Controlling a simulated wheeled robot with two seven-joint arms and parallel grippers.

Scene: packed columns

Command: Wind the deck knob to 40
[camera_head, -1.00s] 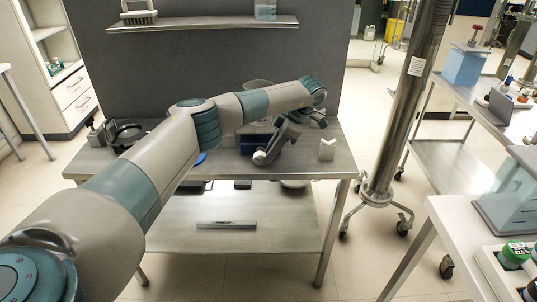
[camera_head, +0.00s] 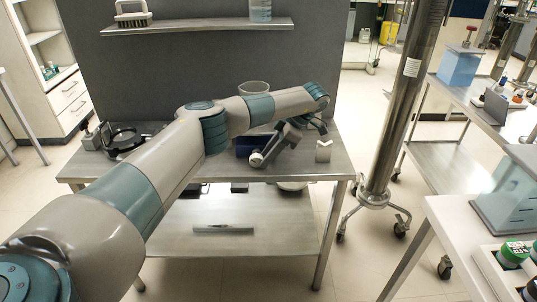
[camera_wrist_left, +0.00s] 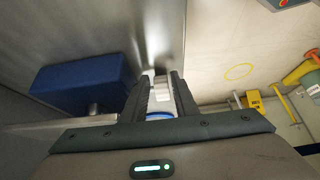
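My left arm reaches over the steel table, and its gripper (camera_head: 290,138) is low over the right half of the tabletop, partly hidden by its own wrist. In the left wrist view the two dark fingers of the gripper (camera_wrist_left: 161,88) stand a little apart, one on each side of a small white part with a blue rim (camera_wrist_left: 160,108). I cannot tell if this part is the deck knob or if the fingers touch it. No scale or number can be read. My right gripper is in no view.
A blue box (camera_wrist_left: 85,82) is left of the fingers in the wrist view. A small pale notched block (camera_head: 323,152) stands near the right end of the table (camera_head: 318,170). A dark ring-shaped device (camera_head: 122,140) is at the left. A steel pole (camera_head: 388,120) stands beyond the right edge.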

